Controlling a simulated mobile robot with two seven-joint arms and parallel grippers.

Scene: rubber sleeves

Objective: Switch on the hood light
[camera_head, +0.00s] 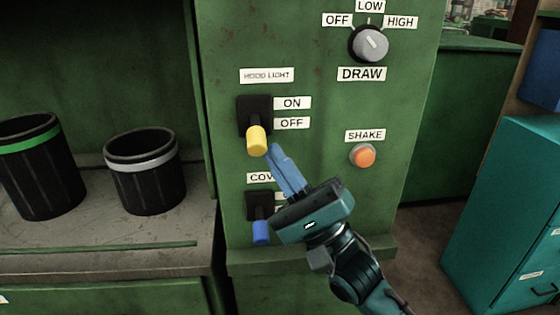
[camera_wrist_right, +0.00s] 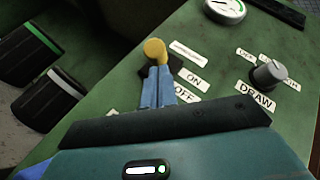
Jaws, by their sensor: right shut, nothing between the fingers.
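The hood light switch has a black base (camera_head: 254,112) and a yellow handle (camera_head: 256,140). The handle points down, beside and below the OFF label (camera_head: 292,123); the ON label (camera_head: 292,103) is above that. My right gripper (camera_head: 274,152) is shut and empty, its blue fingertips at the lower right of the yellow handle. In the right wrist view the shut fingers (camera_wrist_right: 158,84) point at the yellow handle (camera_wrist_right: 154,48), which shows just beyond the tips. I cannot tell whether they touch it. My left gripper is in neither view.
A second switch with a blue handle (camera_head: 261,232) sits just below, partly behind my gripper. A DRAW knob (camera_head: 369,44) and an orange SHAKE button (camera_head: 363,155) are at the right of the green panel. Two black bins (camera_head: 144,175) (camera_head: 38,170) stand on the left ledge.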

